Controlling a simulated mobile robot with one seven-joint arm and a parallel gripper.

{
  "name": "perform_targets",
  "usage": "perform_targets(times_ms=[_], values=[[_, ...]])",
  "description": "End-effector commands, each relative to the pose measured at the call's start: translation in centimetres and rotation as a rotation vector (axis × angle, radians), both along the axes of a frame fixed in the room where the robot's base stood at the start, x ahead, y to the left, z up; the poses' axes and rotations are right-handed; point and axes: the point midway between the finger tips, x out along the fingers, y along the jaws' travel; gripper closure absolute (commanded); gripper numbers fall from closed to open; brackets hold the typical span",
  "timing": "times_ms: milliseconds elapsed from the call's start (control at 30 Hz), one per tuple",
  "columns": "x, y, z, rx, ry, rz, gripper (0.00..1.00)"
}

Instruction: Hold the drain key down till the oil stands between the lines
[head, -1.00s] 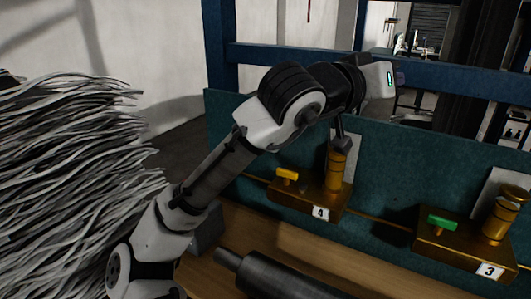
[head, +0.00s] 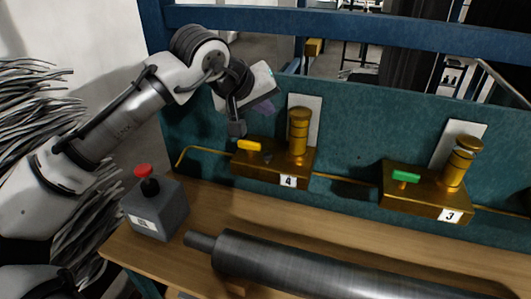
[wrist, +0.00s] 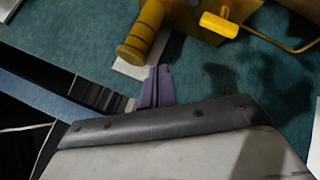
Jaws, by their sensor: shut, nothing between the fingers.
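Brass block 4 (head: 253,172) stands against the teal panel, with a yellow key (head: 249,146) on top and an upright brass cup (head: 298,138) beside it. Block 3 (head: 415,198) is to its right, with a green key (head: 404,176) and a cup (head: 460,163). My gripper (head: 266,106) is above block 4, left of its cup and apart from the yellow key. In the wrist view its purple fingers (wrist: 154,74) are together and empty, near the cup's top (wrist: 140,35); the yellow key (wrist: 218,25) is beyond. No oil level or lines can be made out.
A grey box with a red button (head: 144,171) stands on the wooden bench (head: 215,205) at left. A dark metal roll (head: 290,262) lies across the bench front. A brass pipe (head: 345,182) runs along the panel. Grey strips (head: 30,110) are heaped at far left.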

Motion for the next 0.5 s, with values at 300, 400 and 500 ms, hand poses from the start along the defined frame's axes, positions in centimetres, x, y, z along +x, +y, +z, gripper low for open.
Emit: perform_targets(times_ms=[300,400,500], values=[[0.0,0.1,-1.7,0.002,-0.003,0.001,1.0],[0.0,0.1,-3.0,0.001,-0.002,0.001,1.0],[0.0,0.1,-4.5,0.003,-0.002,0.001,1.0]])
